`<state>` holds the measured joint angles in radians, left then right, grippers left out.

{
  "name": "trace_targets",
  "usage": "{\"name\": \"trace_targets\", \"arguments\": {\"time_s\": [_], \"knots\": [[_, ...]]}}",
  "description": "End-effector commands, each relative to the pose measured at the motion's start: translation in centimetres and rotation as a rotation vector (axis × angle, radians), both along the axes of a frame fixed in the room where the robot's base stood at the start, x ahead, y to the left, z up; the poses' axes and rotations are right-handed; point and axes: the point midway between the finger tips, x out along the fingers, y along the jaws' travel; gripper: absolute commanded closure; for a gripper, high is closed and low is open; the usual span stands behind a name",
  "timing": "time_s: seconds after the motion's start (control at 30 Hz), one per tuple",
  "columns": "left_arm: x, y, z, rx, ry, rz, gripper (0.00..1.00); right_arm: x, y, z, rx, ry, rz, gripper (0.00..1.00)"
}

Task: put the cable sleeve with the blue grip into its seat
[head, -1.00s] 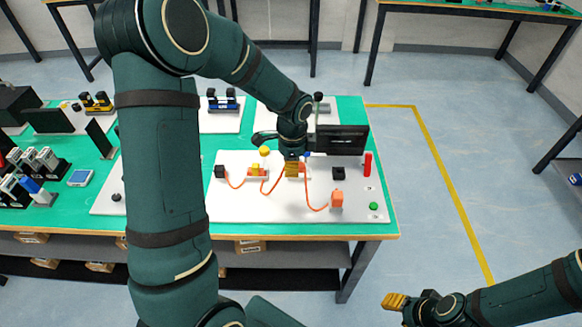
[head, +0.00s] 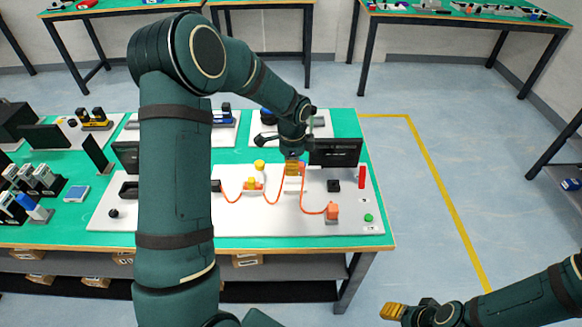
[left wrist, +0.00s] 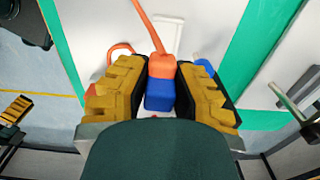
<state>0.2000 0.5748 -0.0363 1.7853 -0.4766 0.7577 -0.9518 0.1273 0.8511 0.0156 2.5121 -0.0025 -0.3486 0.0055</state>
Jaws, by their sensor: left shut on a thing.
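My left gripper (head: 293,168) is above the white board, toward its back right. In the left wrist view its yellow fingers are shut on the blue grip (left wrist: 160,95) of the cable sleeve. An orange sleeve end (left wrist: 162,70) sits against the blue grip, with the orange cable (left wrist: 146,25) running from it. In the head view the cable (head: 303,198) hangs down from the gripper on both sides. I cannot tell which part of the board is the sleeve's seat. My right gripper (head: 393,311) is off the table at lower right; its finger opening is unclear.
The cable passes a yellow-topped holder (head: 251,184) and reaches an orange block (head: 332,210). A black block (head: 334,185), a red cylinder (head: 362,177), a green button (head: 368,217) and a dark panel (head: 335,152) stand around. The board's front right (head: 285,225) is clear.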

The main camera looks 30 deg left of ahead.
Motion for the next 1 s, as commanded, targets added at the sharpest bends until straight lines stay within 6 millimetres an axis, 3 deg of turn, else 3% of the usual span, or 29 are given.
{"name": "trace_targets", "arguments": {"time_s": [0.6, 1.0], "knots": [[0.9, 0.3, -0.1, 0.0, 0.0, 0.001, 1.0, 0.0, 0.0, 0.2, 0.0, 0.0, 0.0, 0.53], [0.9, 0.3, -1.8, 0.0, 0.0, 0.001, 1.0, 0.0, 0.0, -0.9, 0.0, 0.0, 0.0, 0.53]]}}
